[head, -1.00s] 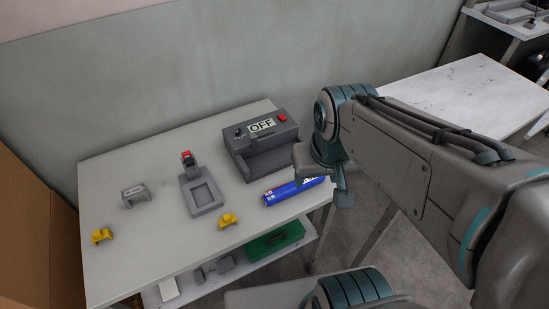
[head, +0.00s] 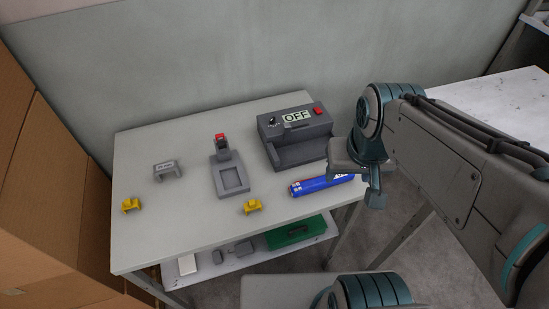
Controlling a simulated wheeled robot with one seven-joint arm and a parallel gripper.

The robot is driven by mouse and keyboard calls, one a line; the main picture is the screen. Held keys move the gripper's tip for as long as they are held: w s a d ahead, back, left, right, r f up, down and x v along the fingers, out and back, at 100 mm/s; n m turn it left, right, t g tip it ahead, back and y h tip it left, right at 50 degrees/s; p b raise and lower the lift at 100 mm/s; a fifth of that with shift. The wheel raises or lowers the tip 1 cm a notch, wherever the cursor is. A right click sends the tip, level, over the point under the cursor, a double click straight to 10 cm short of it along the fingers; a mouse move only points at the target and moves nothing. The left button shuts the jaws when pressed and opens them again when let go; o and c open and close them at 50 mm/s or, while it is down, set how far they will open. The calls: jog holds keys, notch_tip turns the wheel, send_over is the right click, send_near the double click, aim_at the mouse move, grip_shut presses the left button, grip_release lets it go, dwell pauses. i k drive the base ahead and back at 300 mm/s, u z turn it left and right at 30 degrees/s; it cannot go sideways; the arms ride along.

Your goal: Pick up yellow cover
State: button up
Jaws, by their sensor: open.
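Two small yellow covers stand on the grey table (head: 190,235). One yellow cover (head: 131,205) is near the left edge. The other yellow cover (head: 252,206) is near the front edge, in front of the grey fixture. My gripper (head: 372,200) is at the right end of the table, to the right of both covers and apart from them. Its fingers are open, small in the picture, with nothing seen between them.
A grey fixture with a red top (head: 230,178), a grey housing (head: 167,169), an "OFF" box (head: 292,135) and a blue cylinder (head: 322,184) share the table. A lower shelf holds a green case (head: 297,231). Cardboard boxes (head: 50,190) stand at left.

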aim_at(252, 204)
jog(key=z, duration=2.3)
jog(key=k, duration=0.7)
jog(key=u, duration=1.25)
